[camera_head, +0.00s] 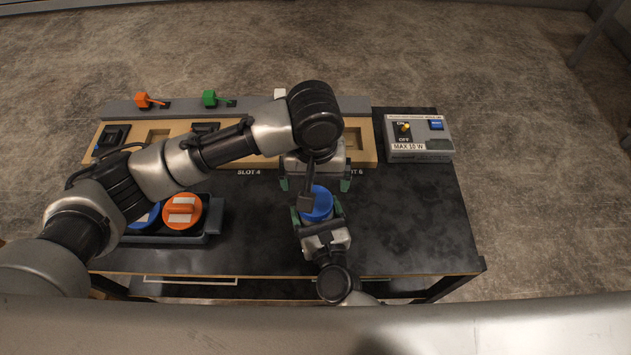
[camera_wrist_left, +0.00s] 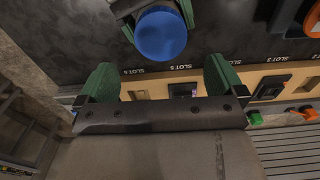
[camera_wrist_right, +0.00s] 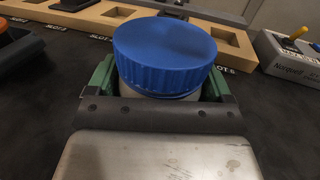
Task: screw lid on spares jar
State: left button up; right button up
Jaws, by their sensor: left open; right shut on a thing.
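The spares jar stands on the dark tabletop with a blue ribbed lid (camera_head: 318,203) on its mouth. In the right wrist view the lid (camera_wrist_right: 165,45) sits level over the pale jar body (camera_wrist_right: 150,89); I cannot tell how tight it is. My right gripper (camera_wrist_right: 157,86) is shut on the jar body, below the lid. My left gripper (camera_head: 316,180) is open and empty, on the far side of the jar and apart from it. The left wrist view shows the blue lid (camera_wrist_left: 160,34) beyond the open fingers (camera_wrist_left: 163,80). Part of my left wrist covers the lid's edge in the head view.
A wooden slot board (camera_head: 365,150) runs along the back, with orange (camera_head: 143,100) and green (camera_head: 209,98) levers behind it. A grey switch box (camera_head: 420,150) stands at right. A dark tray (camera_head: 212,228) at left holds an orange round piece (camera_head: 182,211) and a blue one. The right tabletop is clear.

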aim_at(315, 213)
pick_arm(q)
jog(key=shift+a+r, duration=0.1)
jog(key=shift+r, duration=0.05)
jog(key=shift+f, duration=4.05)
jog(key=shift+c, duration=0.3)
jog(key=c, duration=0.9)
jog(key=shift+m, duration=1.4)
jog(key=o, duration=1)
